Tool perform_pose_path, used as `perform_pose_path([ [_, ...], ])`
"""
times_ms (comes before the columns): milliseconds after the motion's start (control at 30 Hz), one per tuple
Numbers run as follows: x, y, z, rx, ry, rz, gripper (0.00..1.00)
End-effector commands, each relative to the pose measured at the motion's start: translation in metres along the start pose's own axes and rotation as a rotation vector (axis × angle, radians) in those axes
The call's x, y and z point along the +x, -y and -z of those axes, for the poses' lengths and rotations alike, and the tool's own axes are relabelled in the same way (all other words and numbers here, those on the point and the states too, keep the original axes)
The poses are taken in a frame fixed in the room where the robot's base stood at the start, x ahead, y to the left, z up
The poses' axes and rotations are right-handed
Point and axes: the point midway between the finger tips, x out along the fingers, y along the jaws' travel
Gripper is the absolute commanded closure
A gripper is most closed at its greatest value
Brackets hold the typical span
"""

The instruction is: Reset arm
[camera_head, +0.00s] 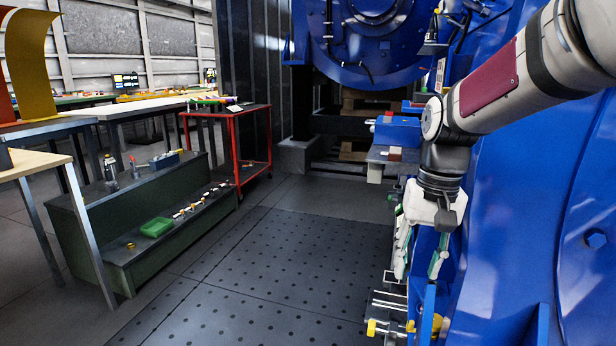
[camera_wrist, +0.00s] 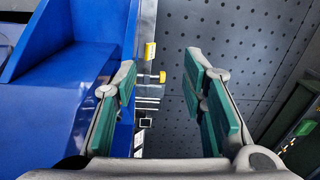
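My arm reaches in from the upper right in the head view, with the wrist bent so that my gripper (camera_head: 420,256) hangs pointing down beside the large blue motor housing (camera_head: 520,200). In the wrist view my gripper (camera_wrist: 163,95) has its two green-padded fingers wide apart. Nothing lies between the pads, and only the floor and parts farther below show through the gap. The blue housing (camera_wrist: 50,110) fills the left of the wrist view, close to the left finger. Whether that finger touches it I cannot tell.
Yellow-knobbed metal fittings (camera_head: 373,327) stick out low on the housing. A blue box (camera_head: 397,131) stands on a ledge behind my wrist. A green step bench (camera_head: 150,225) with a green box (camera_head: 157,227) and a red cart (camera_head: 238,145) stand left. The dotted floor (camera_head: 290,260) between is clear.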

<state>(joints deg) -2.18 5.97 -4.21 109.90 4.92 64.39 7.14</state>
Motion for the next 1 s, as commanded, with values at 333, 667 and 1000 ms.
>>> perform_pose_path([
  [333, -0.038, -0.024, -0.146, -0.072, -0.009, -0.011, 0.62],
  [667, -0.024, -0.049, -0.253, -0.124, -0.014, -0.044, 0.62],
  [1000, -0.013, -0.063, -0.302, -0.149, -0.022, -0.069, 0.62],
])
